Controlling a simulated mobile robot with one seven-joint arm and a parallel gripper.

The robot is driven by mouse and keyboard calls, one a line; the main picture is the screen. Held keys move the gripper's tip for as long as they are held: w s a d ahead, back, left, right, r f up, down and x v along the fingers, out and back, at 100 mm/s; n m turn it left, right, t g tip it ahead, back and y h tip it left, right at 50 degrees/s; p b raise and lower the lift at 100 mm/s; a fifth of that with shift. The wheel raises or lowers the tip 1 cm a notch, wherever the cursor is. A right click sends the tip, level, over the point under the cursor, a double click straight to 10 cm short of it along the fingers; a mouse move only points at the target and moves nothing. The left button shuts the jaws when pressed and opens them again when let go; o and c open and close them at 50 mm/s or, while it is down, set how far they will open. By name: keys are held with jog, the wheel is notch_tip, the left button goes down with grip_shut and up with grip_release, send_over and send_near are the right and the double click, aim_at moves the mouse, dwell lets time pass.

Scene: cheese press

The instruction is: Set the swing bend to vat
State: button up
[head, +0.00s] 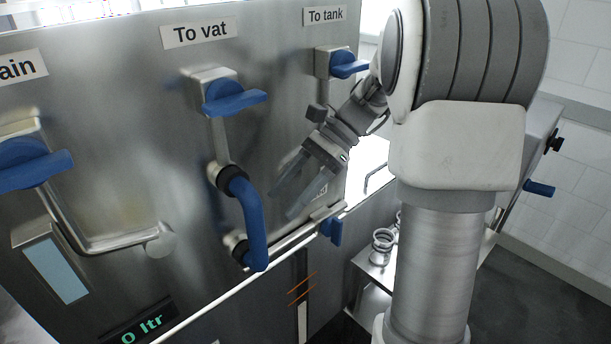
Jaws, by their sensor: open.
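The swing bend (252,215) is a blue curved pipe on the steel panel. Its upper end meets a dark-ringed port (229,178) at the foot of the pipe below the "To vat" label (200,32). Its lower end is by another dark-ringed port (236,247). I cannot tell how firmly either end is seated. My gripper (283,205) is open, to the right of the bend, with its fingers pointing down and left. It looks empty and apart from the bend. My gripper partly covers the panel under the "To tank" label (325,15).
Blue valve handles are at the vat valve (234,98), the tank valve (348,66) and the left valve (35,168). A bent pipe (105,246) ends in a round cap at left. A display (140,328) reads "0 ltr". A shelf with glass jars (382,244) is at right.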

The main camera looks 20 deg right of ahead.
jog(key=v, duration=0.5)
dwell(0.4)
